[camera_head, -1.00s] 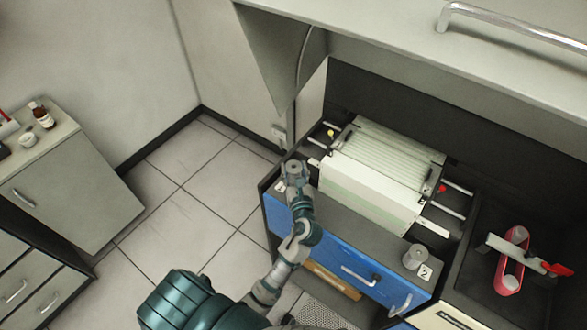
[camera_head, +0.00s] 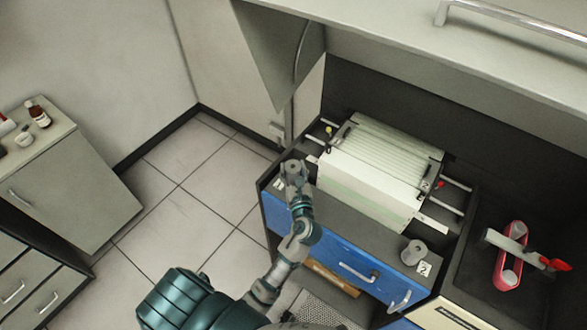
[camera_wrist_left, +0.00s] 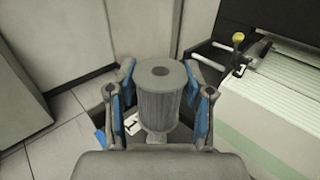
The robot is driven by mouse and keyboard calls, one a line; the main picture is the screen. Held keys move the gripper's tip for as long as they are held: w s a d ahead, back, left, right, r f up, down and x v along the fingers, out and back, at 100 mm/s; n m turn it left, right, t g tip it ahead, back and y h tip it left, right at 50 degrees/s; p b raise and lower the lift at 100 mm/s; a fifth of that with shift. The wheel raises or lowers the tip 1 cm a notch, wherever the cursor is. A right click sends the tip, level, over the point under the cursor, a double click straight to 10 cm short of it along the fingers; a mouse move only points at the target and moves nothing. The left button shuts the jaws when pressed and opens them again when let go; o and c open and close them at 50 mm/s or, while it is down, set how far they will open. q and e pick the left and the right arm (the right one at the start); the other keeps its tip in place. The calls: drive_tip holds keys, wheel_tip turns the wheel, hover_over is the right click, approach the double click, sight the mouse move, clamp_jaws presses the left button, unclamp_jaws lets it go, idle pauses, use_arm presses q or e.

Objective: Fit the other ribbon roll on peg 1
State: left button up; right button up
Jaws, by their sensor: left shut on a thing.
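My left gripper (camera_head: 294,172) is at the left end of the counter, beside the white machine. In the left wrist view its fingers (camera_wrist_left: 160,100) are shut around a grey ribbon roll (camera_wrist_left: 160,73), which stands upright with a dark hole in its top. Another grey roll (camera_head: 414,252) stands upright at the right of the counter, next to a label "2" (camera_head: 425,269). My right gripper is not in view.
The white machine (camera_head: 371,189) with rails fills the counter's back. A yellow-knobbed lever (camera_wrist_left: 238,40) stands close to the right of the held roll. Blue drawers (camera_head: 338,252) are below. A red and grey device (camera_head: 510,258) sits in the dark recess at right.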

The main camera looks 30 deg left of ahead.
sight(293, 177)
use_arm(q)
drive_tip(key=shift+f+b, duration=1.05)
drive_tip(key=shift+f, duration=1.1)
idle(0.4)
drive_tip(key=shift+f+b, duration=0.3)
drive_tip(key=shift+f, duration=0.5)
idle(0.5)
drive_tip(key=o, duration=1.3)
drive_tip(key=v, duration=1.2)
